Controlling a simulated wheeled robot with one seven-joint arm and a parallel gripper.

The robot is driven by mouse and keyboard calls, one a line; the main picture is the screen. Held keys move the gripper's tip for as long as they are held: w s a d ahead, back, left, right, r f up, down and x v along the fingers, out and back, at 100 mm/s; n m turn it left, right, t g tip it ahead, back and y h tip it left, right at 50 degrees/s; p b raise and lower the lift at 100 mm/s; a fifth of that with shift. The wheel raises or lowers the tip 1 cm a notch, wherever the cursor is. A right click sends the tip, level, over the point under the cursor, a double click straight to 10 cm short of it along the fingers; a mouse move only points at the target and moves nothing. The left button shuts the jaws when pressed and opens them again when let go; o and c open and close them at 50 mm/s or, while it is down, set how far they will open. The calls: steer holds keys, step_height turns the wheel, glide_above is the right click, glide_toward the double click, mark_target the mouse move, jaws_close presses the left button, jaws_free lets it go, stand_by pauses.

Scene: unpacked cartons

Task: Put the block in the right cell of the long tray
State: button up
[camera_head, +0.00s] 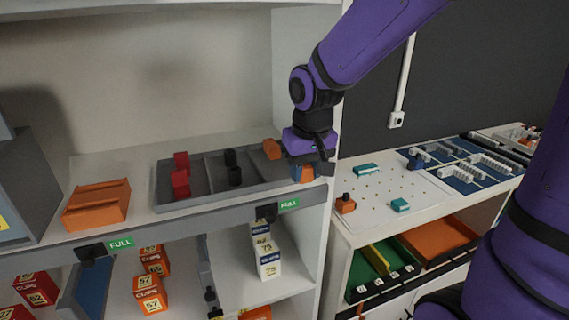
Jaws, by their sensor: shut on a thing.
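The long grey tray (205,182) lies on the upper shelf with its cells side by side. Its left cell holds red pieces (181,174) and its middle cell holds dark pieces (233,168). An orange piece (271,149) is at the back of the right cell. My gripper (303,166) points down at the tray's right end, beside the shelf's right side wall. It is shut on a small block (307,174) that shows orange with a blue patch at its left. The fingers hide part of the block, and I cannot tell whether it touches the tray floor.
An orange box (97,204) stands left of the tray. Green FULL labels (121,243) mark the shelf edge. Below are orange cartons (150,295) and white cartons (267,254). At the right, a white bench (385,192) bears teal and orange pieces, with coloured bins underneath.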

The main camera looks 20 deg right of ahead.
glide_above(286, 174)
steer(key=shift+s+f, duration=0.1)
steer(key=shift+f, duration=2.15)
steer(key=shift+f, duration=0.1)
steer(key=o, duration=0.9)
